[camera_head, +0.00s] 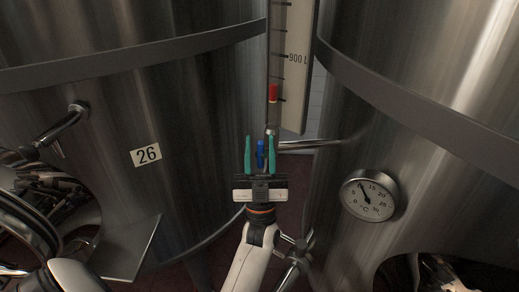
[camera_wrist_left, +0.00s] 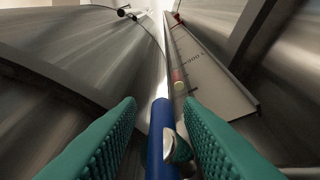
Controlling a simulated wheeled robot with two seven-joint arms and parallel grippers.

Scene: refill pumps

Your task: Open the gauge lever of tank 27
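A blue lever (camera_head: 260,153) stands upright at the foot of the level gauge (camera_head: 293,65), which has a red marker and a "900 L" mark. A pipe runs from there to the right tank (camera_head: 345,115), whose number is not visible. My left gripper (camera_head: 260,140) has green fingers apart, one on each side of the lever. In the left wrist view the blue lever (camera_wrist_left: 161,140) rises between the spread fingers, with gaps on both sides. A metal fitting (camera_wrist_left: 176,147) sits just right of it. My right gripper is not in view.
The left tank carries a "26" plate (camera_head: 146,155) and a side pipe (camera_head: 66,123). A round thermometer (camera_head: 369,195) sticks out of the right tank. The gap between the two curved walls is narrow.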

